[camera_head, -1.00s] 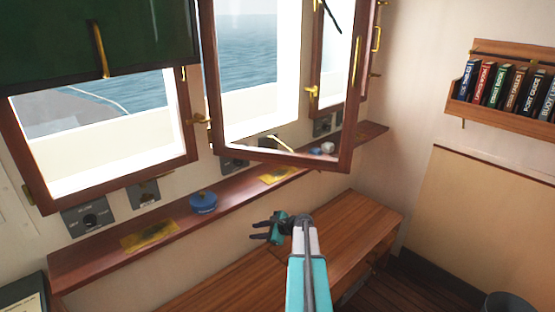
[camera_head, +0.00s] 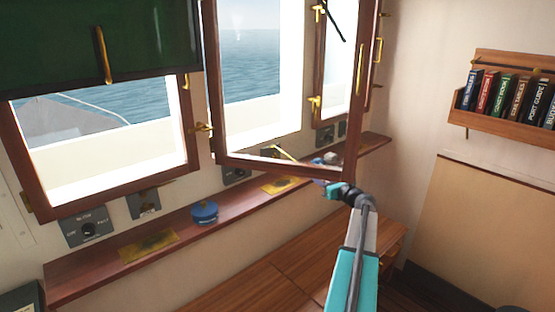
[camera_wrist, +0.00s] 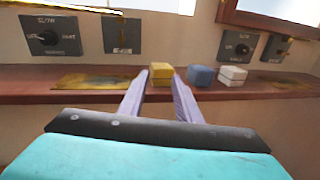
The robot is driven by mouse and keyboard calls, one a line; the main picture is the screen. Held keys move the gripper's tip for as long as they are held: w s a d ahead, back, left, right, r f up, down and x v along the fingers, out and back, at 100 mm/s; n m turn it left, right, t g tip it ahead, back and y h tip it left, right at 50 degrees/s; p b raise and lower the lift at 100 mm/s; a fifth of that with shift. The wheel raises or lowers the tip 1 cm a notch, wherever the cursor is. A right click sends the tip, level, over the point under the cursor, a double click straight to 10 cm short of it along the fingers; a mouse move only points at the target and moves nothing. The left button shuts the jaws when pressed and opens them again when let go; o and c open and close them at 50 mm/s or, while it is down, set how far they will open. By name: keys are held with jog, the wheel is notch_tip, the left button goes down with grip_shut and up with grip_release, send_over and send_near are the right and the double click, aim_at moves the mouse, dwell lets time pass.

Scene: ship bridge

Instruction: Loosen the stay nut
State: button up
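I cannot make out the stay nut for certain. A thin brass stay bar (camera_head: 285,153) shows by the lower edge of the open middle window (camera_head: 265,165); a brass bar (camera_wrist: 65,6) also crosses the top left of the wrist view. My gripper (camera_wrist: 161,74) is open and empty, its two fingers pointing at the shelf. A yellow block (camera_wrist: 160,76) shows between the fingertips, apparently beyond them. In the head view my gripper (camera_head: 330,190) is just below the window's lower right corner, its fingertips partly hidden.
A wooden shelf (camera_head: 100,262) runs under the windows. It bears a blue round tin (camera_head: 204,212) and yellow cloths (camera_head: 150,246). A blue block (camera_wrist: 201,75) and a white block (camera_wrist: 232,75) stand right of the yellow one. A wooden bench (camera_head: 250,290) lies below.

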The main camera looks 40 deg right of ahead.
jog(key=w+a+r+n+y+p, duration=0.1)
jog(key=w+a+r+n+y, duration=0.1)
jog(key=a, duration=0.5)
notch_tip(320, 180, up, 2)
jog(key=w+y, duration=0.1)
jog(key=w, duration=0.1)
jog(key=shift+w+n+t, duration=0.3)
jog(key=shift+w+t, duration=0.1)
jog(key=shift+w+d, duration=0.1)
jog(key=shift+w+d+p, duration=0.2)
jog(key=shift+w+p, duration=0.4)
jog(key=shift+w, duration=2.35)
jog(key=shift+w+d+p, duration=0.15)
jog(key=shift+w+p, duration=0.45)
jog(key=shift+w, duration=2.35)
jog(key=shift+c, duration=0.5)
grip_shut()
jog(key=shift+s+a, duration=0.15)
jog(key=shift+a, duration=0.05)
jog(key=shift+d, duration=0.15)
